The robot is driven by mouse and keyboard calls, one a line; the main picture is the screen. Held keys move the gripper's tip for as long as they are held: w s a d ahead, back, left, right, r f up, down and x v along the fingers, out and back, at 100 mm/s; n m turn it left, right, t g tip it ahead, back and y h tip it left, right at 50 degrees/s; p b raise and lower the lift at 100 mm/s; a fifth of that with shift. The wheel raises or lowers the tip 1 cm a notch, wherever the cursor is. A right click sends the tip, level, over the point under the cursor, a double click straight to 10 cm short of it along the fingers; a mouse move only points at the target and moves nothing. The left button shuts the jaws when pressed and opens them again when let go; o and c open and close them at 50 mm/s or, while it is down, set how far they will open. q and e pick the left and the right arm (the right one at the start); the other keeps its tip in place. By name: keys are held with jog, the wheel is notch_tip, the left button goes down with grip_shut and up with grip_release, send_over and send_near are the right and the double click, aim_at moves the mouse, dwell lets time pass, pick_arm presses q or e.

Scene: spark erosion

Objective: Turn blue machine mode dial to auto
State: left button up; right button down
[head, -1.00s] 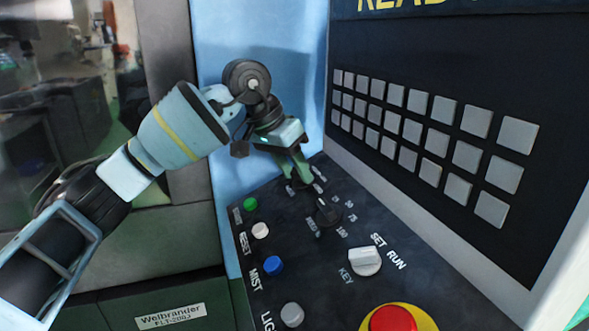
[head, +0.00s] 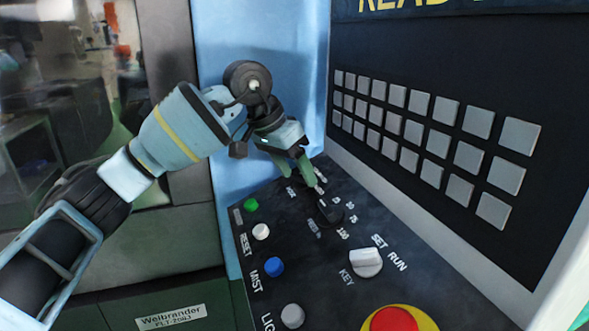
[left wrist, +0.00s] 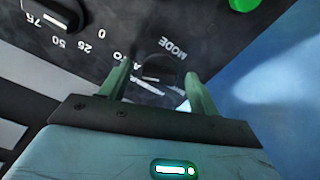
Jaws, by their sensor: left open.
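The mode dial (left wrist: 158,68) is a dark round knob on the black control panel, beside the white words MODE and AUTO in the left wrist view. My left gripper (left wrist: 158,82) is open, with one green finger on each side of the dial; the left finger is near the word AUTO. I cannot tell whether the fingers touch the dial or which way its pointer faces. In the head view my left gripper (head: 298,180) reaches down to the panel's far end and hides most of the dial. My right gripper is not in view.
A black numbered dial (head: 329,212) sits just nearer than the gripper. A white key switch (head: 366,262), a red emergency button (head: 393,320) and green (head: 250,205), white and blue (head: 274,267) buttons share the panel. The grey keypad (head: 430,140) rises on the right.

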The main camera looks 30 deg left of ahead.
pick_arm(q)
jog(key=shift+r, duration=0.1)
jog(key=v, duration=0.7)
jog(key=shift+r, duration=0.25)
jog(key=shift+s+a, duration=0.1)
jog(key=shift+a, duration=0.05)
dwell(0.3)
